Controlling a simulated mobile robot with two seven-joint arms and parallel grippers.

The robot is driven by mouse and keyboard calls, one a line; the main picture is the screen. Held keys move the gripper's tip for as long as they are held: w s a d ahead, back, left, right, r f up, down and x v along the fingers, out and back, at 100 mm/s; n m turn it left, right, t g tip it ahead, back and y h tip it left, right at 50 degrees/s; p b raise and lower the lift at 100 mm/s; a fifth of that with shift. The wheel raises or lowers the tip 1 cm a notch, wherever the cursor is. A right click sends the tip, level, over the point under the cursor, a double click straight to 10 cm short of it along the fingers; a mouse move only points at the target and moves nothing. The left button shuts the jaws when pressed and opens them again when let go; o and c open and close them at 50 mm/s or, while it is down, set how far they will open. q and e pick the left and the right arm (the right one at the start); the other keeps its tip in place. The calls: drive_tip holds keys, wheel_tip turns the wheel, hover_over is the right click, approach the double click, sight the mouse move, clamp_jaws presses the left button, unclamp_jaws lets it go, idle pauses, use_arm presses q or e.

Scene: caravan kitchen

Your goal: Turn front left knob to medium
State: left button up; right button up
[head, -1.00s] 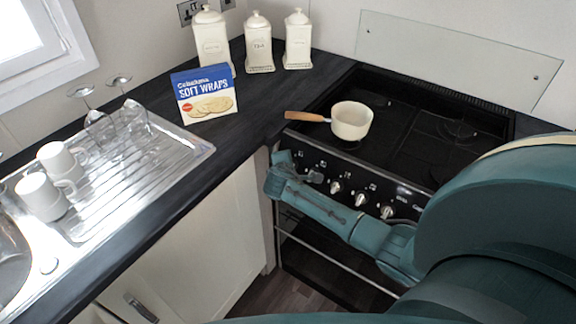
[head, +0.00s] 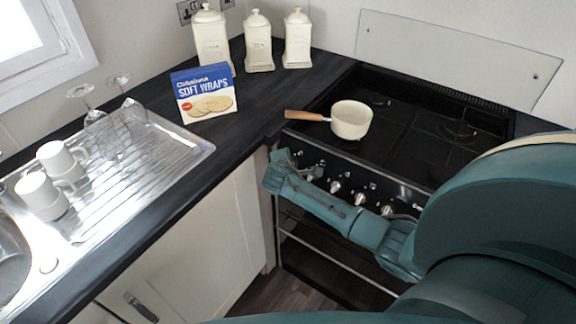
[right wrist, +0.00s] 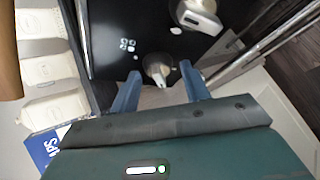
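The stove's control panel (head: 345,180) runs along its front edge with a row of light knobs. In the right wrist view a knob (right wrist: 158,70) at the end of the row sits between the two blue fingertips of my right gripper (right wrist: 160,76). The fingers are apart, with gaps beside the knob. In the head view my right gripper (head: 298,164) is at the left end of the panel and hides the leftmost knob. Another knob (right wrist: 196,14) shows beyond the fingers. I cannot read the knob's setting. My left gripper is not in view.
A cream saucepan (head: 351,121) stands on the hob's front left, its wooden handle (head: 306,115) pointing left over the counter edge. An oven rail (head: 335,262) runs below the panel. A soft wraps box (head: 205,94) and several canisters (head: 258,42) stand on the counter.

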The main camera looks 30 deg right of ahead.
drive_tip(key=shift+o, duration=0.4)
drive_tip(key=shift+a+r, duration=0.1)
drive_tip(key=v, duration=1.3)
drive_tip(key=s+a+f+m+y, duration=0.4)
drive_tip(key=s+a+f+y, duration=0.3)
drive_tip(key=s+a+f, duration=0.4)
drive_tip(key=s+a+f+m+t+y, duration=0.2)
drive_tip(key=s+m, duration=0.5)
drive_tip(key=s, duration=0.2)
drive_tip(key=shift+y, duration=0.4)
